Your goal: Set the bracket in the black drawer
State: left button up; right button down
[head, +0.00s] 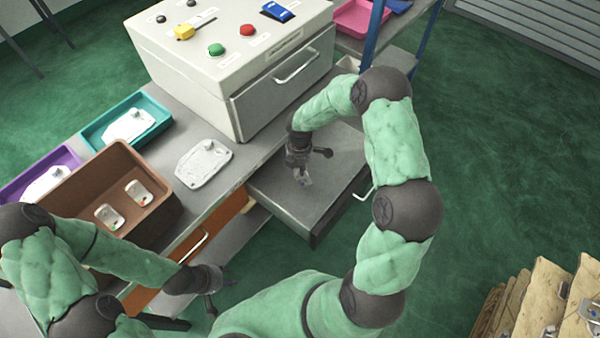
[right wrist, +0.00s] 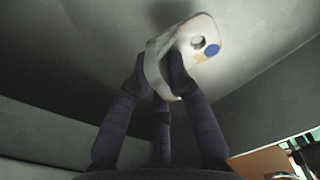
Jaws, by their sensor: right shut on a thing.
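The bracket (head: 304,179) is a small pale metal piece. In the right wrist view the bracket (right wrist: 208,38) shows a round hole and a blue dot. My right gripper (head: 303,168) is shut on it, over the inside of the open black drawer (head: 277,200). In the right wrist view the fingers (right wrist: 160,75) clasp the bracket's near end, with the drawer's grey floor and walls around. I cannot tell whether the bracket touches the floor. My left gripper (head: 221,294) is low at the bench's front, empty, its fingers spread.
A brown bin (head: 85,178) with two similar pieces, a teal tray (head: 97,133), a purple tray (head: 15,190) and a loose casting (head: 203,163) are on the bench. A control box (head: 230,70) stands behind the drawer. An orange drawer (head: 190,250) is left of it.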

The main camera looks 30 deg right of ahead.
jog(key=shift+w+d+f+b, duration=0.15)
jog(key=shift+f+b, duration=0.75)
jog(key=shift+f, duration=0.9)
jog(key=shift+f, duration=0.2)
jog(key=c, duration=1.2)
grip_release()
jog(key=shift+r, duration=0.1)
notch_tip(320, 180, up, 12)
jog(key=p, duration=0.5)
jog(key=shift+r, duration=0.1)
